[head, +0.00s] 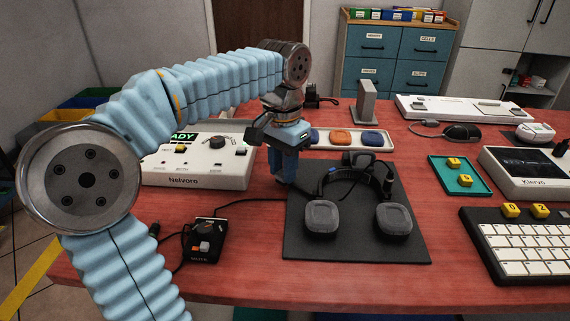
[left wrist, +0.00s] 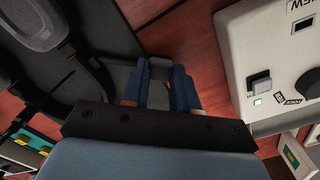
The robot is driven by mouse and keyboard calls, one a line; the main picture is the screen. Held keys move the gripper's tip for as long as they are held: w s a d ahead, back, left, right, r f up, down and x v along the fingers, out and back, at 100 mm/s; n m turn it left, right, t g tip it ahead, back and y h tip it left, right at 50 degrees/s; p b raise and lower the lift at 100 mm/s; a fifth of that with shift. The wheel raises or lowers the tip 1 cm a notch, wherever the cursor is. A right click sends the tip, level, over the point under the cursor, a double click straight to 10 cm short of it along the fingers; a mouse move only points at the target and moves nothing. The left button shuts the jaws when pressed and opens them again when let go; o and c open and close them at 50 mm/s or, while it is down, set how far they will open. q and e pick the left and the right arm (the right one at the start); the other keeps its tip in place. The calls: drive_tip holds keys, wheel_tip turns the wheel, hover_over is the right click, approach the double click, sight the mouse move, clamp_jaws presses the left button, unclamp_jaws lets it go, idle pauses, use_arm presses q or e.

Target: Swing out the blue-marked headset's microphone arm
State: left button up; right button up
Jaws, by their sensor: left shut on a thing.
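The headset (head: 393,219) lies on a dark mat (head: 300,245), with two grey ear cups towards me and its dark headband behind. My left gripper (head: 284,178) is at the mat's left edge, left of the headset, pointing down. In the left wrist view its blue fingers (left wrist: 160,90) are shut on a small grey piece (left wrist: 160,68), which looks like the end of the microphone arm. The thin dark arm is only partly visible between gripper and headset. In the wrist view the headset (left wrist: 42,25) is at upper left. My right gripper is out of view.
A white console (head: 195,170) stands close left of the gripper. A tray with coloured pieces (head: 340,138) is behind the mat. A black switch box (head: 203,240) with a cable is at front left. A keyboard (head: 525,245) and teal tray (head: 462,182) are right.

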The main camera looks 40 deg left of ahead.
sight(282, 173)
use_arm(q)
drive_tip(key=o, duration=1.1)
wheel_tip(282, 173, up, 14)
drive_tip(key=shift+f, duration=0.1)
drive_tip(key=shift+s, duration=0.1)
